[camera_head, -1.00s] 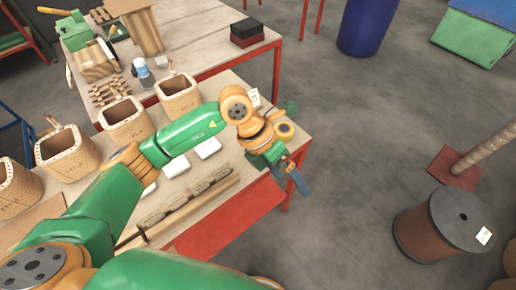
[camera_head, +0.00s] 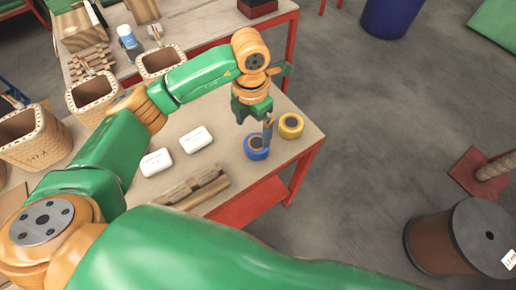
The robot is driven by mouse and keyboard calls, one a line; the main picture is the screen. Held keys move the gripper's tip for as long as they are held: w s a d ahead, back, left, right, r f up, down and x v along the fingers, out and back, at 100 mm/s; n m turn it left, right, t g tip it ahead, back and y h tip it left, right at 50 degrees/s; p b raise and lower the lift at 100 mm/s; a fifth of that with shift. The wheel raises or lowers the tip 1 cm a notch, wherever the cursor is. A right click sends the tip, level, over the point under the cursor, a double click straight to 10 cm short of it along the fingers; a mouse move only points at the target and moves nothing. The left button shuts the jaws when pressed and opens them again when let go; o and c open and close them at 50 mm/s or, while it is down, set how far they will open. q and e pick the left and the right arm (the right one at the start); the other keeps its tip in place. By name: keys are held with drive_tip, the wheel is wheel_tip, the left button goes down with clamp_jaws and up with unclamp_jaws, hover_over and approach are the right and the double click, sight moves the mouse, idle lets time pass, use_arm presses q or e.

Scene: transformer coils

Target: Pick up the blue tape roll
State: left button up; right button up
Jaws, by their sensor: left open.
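The blue tape roll (camera_head: 255,148) lies flat on the wooden table top (camera_head: 228,148), near its right front corner. My left gripper (camera_head: 257,126) is over the table, pointing down at the blue roll. One of its fingers overlaps the roll's right side in the picture. The gripper is open and holds nothing that I can see; whether a finger touches the roll I cannot tell. A yellow tape roll (camera_head: 291,125) lies just right of the blue one, close to the gripper. My right gripper is out of the picture.
Two white boxes (camera_head: 196,140) and brown wooden strips (camera_head: 197,186) lie left of the blue roll. Several woven coil boxes (camera_head: 94,97) stand further left. A large cable spool (camera_head: 464,240) stands on the floor at right.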

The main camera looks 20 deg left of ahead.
sight(256, 143)
use_arm(q)
drive_tip(key=shift+f, duration=0.75)
drive_tip(key=shift+w+f, duration=0.2)
drive_tip(key=shift+f, duration=0.15)
drive_tip(key=f, duration=0.2)
drive_tip(key=f+p, duration=0.2)
drive_tip(key=f, duration=0.1)
drive_tip(key=shift+w+d+f, duration=0.25)
drive_tip(key=shift+f, duration=0.1)
drive_tip(key=shift+w+f, duration=0.1)
drive_tip(key=shift+f, duration=0.2)
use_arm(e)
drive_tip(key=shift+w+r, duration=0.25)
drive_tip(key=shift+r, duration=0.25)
use_arm(q)
drive_tip(key=c, duration=1.2)
